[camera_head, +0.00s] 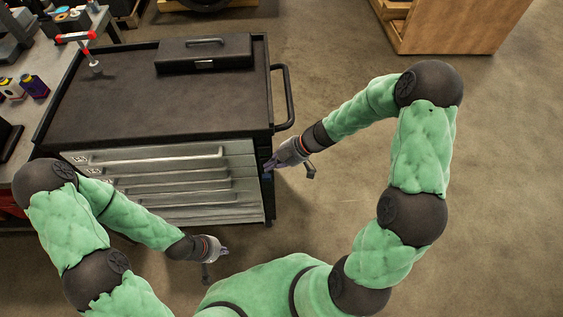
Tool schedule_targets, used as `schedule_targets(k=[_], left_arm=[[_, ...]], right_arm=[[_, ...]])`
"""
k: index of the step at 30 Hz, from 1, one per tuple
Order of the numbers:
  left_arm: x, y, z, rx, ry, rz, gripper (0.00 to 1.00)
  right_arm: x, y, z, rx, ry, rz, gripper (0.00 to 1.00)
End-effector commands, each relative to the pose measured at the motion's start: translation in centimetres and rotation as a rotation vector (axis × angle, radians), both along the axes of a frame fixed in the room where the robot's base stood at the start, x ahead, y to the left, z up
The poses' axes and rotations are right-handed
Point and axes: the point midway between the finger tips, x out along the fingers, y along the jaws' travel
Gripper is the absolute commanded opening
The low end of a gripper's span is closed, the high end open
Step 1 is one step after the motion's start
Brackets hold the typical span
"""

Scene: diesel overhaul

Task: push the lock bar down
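The tool cabinet (165,110) has a black top and a stack of grey drawers (175,185), which look shut. A narrow dark strip with small blue spots runs down its right front edge (267,195). This may be the lock bar, but it is too small to tell. My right gripper (270,165) is at the upper part of that edge, close to it or touching it. I cannot tell its finger opening. My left gripper (224,251) is in front of the cabinet, below the drawers in the picture and apart from them. Its fingers are too small to read.
A black toolbox (204,54) lies on the cabinet top, with a red and white tool (78,42) to its left. A black push handle (284,98) sticks out at the right side. A cluttered bench (25,65) stands left, a wooden cabinet (455,25) upper right. The floor at right is clear.

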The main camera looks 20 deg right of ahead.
Motion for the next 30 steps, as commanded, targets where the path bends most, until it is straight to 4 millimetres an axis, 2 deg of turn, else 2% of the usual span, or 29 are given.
schedule_targets(k=[1,2,9,15,26,30], left_arm=[[0.0,0.0,-1.0,0.0,0.0,0.0,0.0],[0.0,0.0,-1.3,0.0,0.0,0.0,0.0],[0.0,0.0,-3.0,0.0,0.0,0.0,0.0],[0.0,0.0,-3.5,0.0,0.0,0.0,0.0],[0.0,0.0,-3.5,0.0,0.0,0.0,0.0],[0.0,0.0,-3.2,0.0,0.0,0.0,0.0]], right_arm=[[0.1,0.8,-1.2,0.001,0.001,0.004,0.0],[0.2,1.2,-1.6,0.001,0.0,0.004,0.0],[0.3,1.1,-4.3,0.0,0.0,0.0,0.0],[0.3,1.1,-5.1,0.0,-0.001,-0.001,0.0],[0.3,1.1,-5.1,0.0,0.0,0.0,0.0],[0.3,1.1,-6.3,0.002,0.004,0.0,0.0]])
